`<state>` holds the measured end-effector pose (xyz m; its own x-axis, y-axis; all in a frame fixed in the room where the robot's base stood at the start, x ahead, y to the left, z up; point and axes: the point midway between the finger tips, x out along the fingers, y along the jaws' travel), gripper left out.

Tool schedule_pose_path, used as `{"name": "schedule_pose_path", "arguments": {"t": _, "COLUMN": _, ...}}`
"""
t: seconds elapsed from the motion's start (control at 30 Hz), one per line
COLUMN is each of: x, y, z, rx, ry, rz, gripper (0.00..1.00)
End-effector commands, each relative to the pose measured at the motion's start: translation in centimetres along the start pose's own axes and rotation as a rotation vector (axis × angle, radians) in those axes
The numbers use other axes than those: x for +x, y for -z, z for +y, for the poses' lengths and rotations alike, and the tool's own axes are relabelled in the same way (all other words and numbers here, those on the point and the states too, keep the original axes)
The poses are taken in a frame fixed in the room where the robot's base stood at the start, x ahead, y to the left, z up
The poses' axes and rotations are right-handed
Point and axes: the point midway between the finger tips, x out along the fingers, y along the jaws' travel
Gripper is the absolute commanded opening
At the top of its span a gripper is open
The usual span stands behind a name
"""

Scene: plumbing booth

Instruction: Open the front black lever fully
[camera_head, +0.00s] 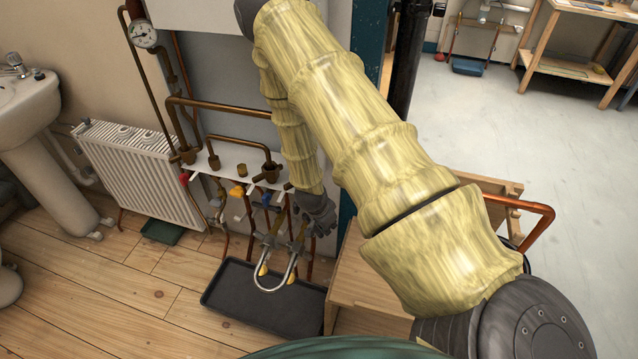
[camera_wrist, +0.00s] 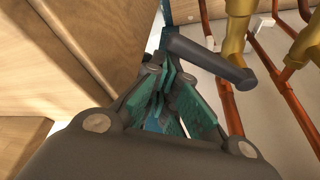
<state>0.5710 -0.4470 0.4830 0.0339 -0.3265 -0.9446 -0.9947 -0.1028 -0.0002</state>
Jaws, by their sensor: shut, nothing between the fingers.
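A dark grey-black lever (camera_wrist: 212,58) lies slantwise across the top middle of the wrist view, just beyond my fingers, with a brass valve body (camera_wrist: 238,25) behind it. My gripper (camera_wrist: 167,92) has its teal-padded fingers together, with nothing between them. The fingertips are close to the lever's left part; I cannot tell whether they touch it. In the head view my gripper (camera_head: 318,215) is at the right end of the pipe assembly, and I cannot make out the black lever there.
Red (camera_head: 184,178), yellow (camera_head: 237,190) and blue (camera_head: 266,198) handles sit along the white shelf. A curved metal spout (camera_head: 270,288) hangs over a black tray (camera_head: 225,300). Copper pipes (camera_wrist: 290,95) stand right of the lever. A wooden panel (camera_wrist: 50,60) is close on the left.

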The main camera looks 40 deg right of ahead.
Motion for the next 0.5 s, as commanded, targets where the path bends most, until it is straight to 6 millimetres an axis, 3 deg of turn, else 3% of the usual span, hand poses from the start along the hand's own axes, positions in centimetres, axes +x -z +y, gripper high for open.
{"name": "schedule_pose_path", "arguments": {"t": 0.5, "x": -1.1, "y": -2.8, "z": -0.1, "rx": -0.004, "ry": 0.001, "rz": 0.0, "gripper": 0.0}}
